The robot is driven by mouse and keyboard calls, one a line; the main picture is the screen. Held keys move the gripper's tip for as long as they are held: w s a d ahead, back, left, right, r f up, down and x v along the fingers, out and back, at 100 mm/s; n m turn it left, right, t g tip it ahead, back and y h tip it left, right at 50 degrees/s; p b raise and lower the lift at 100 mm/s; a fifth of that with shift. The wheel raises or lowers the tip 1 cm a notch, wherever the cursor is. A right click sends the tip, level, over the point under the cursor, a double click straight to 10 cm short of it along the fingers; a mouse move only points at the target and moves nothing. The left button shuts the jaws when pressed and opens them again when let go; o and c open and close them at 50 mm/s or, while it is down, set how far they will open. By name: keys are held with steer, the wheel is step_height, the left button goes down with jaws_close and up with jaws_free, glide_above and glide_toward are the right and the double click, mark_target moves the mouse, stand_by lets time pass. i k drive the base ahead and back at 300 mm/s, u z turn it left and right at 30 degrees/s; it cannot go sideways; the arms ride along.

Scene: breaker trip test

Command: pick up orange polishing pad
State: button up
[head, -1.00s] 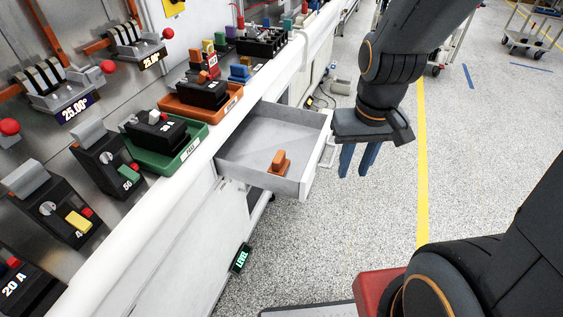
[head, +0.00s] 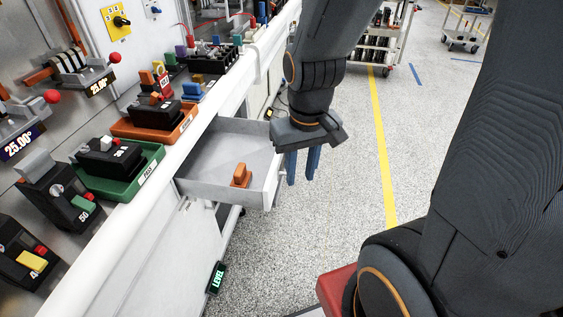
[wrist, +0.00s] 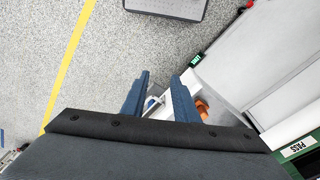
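The orange polishing pad (head: 241,175) lies in the open grey drawer (head: 205,190), near its front right part. It has a block-like handle standing up from a flat base. In the wrist view the orange pad (wrist: 202,108) shows partly, just right of the right finger. My gripper (head: 302,168) hangs with its blue fingers pointing down, outside the drawer and to the right of its front edge. Its two fingers are apart, with nothing between them, in the wrist view (wrist: 160,95).
The white bench (head: 150,225) runs along the left above the drawer. On it stand a green tray (head: 140,180) and an orange tray (head: 180,125) with breakers. A cart (head: 385,45) stands farther back.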

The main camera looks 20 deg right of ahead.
mark_target(242, 177)
steer(key=k, duration=1.3)
steer(key=z, duration=0.7)
steer(key=i, duration=1.3)
steer(key=u, duration=0.7)
